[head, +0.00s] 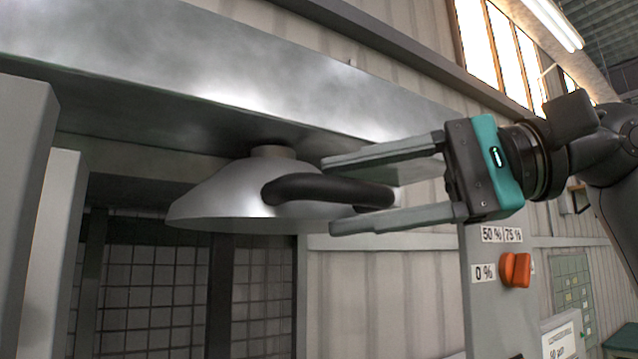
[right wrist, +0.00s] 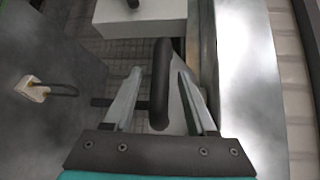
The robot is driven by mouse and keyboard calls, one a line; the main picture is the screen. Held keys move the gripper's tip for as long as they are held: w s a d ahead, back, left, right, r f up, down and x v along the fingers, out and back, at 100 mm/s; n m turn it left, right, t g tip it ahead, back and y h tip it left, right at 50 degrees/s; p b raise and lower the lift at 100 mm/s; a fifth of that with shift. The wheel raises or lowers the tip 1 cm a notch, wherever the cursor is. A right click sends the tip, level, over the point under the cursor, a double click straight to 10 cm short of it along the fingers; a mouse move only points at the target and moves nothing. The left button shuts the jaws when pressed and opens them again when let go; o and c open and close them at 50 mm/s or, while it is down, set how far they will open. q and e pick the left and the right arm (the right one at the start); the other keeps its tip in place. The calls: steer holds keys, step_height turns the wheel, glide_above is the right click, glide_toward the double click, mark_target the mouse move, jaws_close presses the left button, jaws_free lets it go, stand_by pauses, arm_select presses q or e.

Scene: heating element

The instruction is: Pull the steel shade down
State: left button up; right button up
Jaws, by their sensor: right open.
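The steel shade (head: 225,197) is a shiny cone hanging under a wide metal beam. A black curved handle (head: 318,188) sticks out from its side. My right gripper (head: 328,195) is open at the handle, with one finger above it and one below it in the head view. In the right wrist view the handle (right wrist: 160,85) stands between the two spread fingers (right wrist: 158,82). I cannot tell whether a finger touches it. The shade's side (right wrist: 180,112) shows partly behind the right-hand finger. My left gripper is not in view.
The metal beam (head: 200,75) runs just above the shade and my upper finger. A grey panel (head: 492,320) with an orange knob (head: 515,269) and percent labels stands below my right gripper. Grey posts (head: 22,190) stand at the left. A tiled recess (head: 145,285) lies under the shade.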

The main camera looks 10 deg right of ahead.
mark_target(319, 197)
steer(key=shift+p+x, duration=0.35)
steer(key=shift+x, duration=1.45)
jaws_close()
